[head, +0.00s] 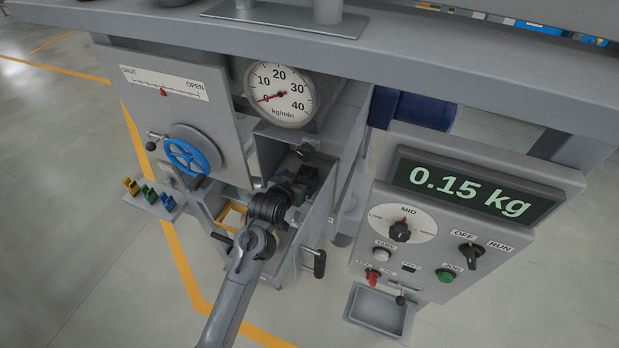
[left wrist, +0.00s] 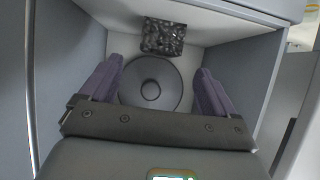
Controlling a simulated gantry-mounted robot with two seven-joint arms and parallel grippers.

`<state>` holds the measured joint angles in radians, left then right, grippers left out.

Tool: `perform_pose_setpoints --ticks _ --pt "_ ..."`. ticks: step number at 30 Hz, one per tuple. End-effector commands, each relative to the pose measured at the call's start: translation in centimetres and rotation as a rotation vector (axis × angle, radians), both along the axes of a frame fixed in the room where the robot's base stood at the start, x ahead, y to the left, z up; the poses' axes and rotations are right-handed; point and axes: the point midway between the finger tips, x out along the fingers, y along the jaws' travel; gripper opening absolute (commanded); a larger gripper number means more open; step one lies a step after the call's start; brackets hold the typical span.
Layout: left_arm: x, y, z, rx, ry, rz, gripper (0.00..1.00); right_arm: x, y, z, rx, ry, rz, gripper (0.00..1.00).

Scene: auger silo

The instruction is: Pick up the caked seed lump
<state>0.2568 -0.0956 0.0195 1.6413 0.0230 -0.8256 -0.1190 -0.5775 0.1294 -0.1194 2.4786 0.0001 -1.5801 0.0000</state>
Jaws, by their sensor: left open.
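In the left wrist view, a dark, speckled, blocky lump (left wrist: 163,36), which looks like the caked seed lump, lies at the far end of a grey-walled compartment. My left gripper (left wrist: 159,64) is open, its two purple fingers spread inside the compartment. The lump is beyond the fingertips, between their lines, and is not gripped. In the head view my left gripper (head: 292,188) reaches into the open housing below the dial, and its wrist hides the lump there. My right gripper is not in view.
A round grey disc (left wrist: 150,90) lies between the fingers, below the lump in the picture. Compartment walls (left wrist: 258,75) stand close on both sides. The head view shows a blue handwheel (head: 187,157), a dial gauge (head: 280,92) and a control panel (head: 450,215) reading 0.15 kg.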

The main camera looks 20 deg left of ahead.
Motion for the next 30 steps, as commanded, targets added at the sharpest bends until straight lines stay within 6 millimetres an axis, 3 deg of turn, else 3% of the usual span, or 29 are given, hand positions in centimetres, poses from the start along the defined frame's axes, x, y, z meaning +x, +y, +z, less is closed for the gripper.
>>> perform_pose_setpoints --ticks 6,17,30 --pt "2.4 -0.1 -1.2 0.0 0.001 0.0 0.9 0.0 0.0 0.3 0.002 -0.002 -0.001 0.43" --pt "4.0 -0.2 -2.1 0.0 0.002 -0.001 0.9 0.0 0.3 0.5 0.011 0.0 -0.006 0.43" --pt "7.5 -0.3 -4.3 0.0 0.003 -0.001 0.9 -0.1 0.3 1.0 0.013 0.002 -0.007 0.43"
